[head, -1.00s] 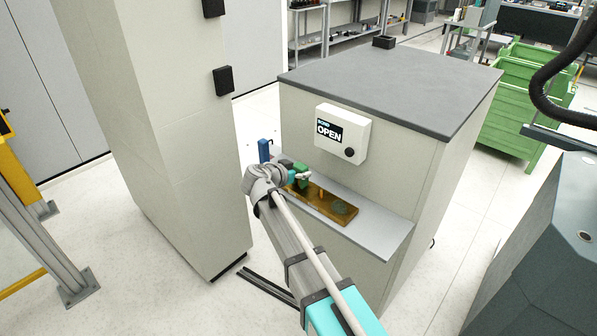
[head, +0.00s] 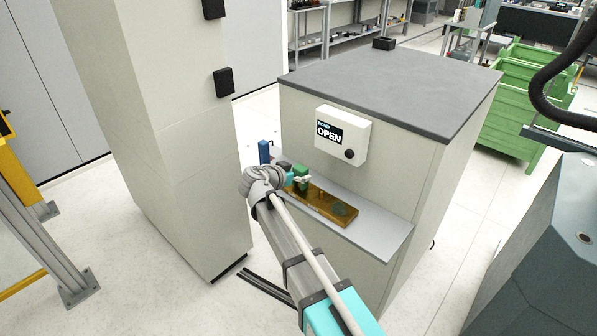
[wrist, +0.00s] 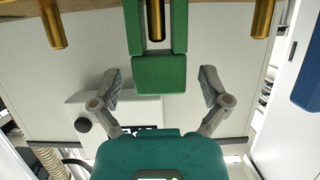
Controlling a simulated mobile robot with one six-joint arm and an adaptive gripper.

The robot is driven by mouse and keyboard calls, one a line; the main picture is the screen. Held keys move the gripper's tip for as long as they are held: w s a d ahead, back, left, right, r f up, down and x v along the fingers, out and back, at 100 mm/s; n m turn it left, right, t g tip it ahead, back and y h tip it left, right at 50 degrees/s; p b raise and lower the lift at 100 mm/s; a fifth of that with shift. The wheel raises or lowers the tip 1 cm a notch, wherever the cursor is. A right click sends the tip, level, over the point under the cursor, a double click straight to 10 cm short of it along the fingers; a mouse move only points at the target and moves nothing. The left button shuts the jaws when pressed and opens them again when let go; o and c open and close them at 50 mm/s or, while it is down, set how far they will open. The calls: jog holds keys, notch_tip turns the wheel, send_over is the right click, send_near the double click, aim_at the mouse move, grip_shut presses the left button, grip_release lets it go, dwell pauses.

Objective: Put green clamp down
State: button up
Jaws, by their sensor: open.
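The green clamp (head: 301,174) stands at the left part of a brown, brass-coloured tray (head: 336,207) on the grey shelf. In the wrist view the green clamp (wrist: 159,76) shows at top centre, with a brass rod in its slot. My gripper (wrist: 160,88) is open, with one finger on each side of the clamp's near end and a clear gap to both. In the head view my gripper (head: 289,179) is just left of the clamp, partly hidden by my wrist.
A blue object (head: 264,151) stands at the shelf's left end. A white box reading OPEN (head: 342,132) is on the cabinet wall above the shelf (head: 384,234). A tall beige column (head: 165,140) stands close on the left. The shelf's right end is clear.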

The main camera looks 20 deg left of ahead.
jog(key=p+v, duration=0.4)
jog(key=v, duration=0.7)
jog(key=shift+s, duration=0.1)
dwell(1.2)
grip_shut()
dwell(0.4)
dwell(1.1)
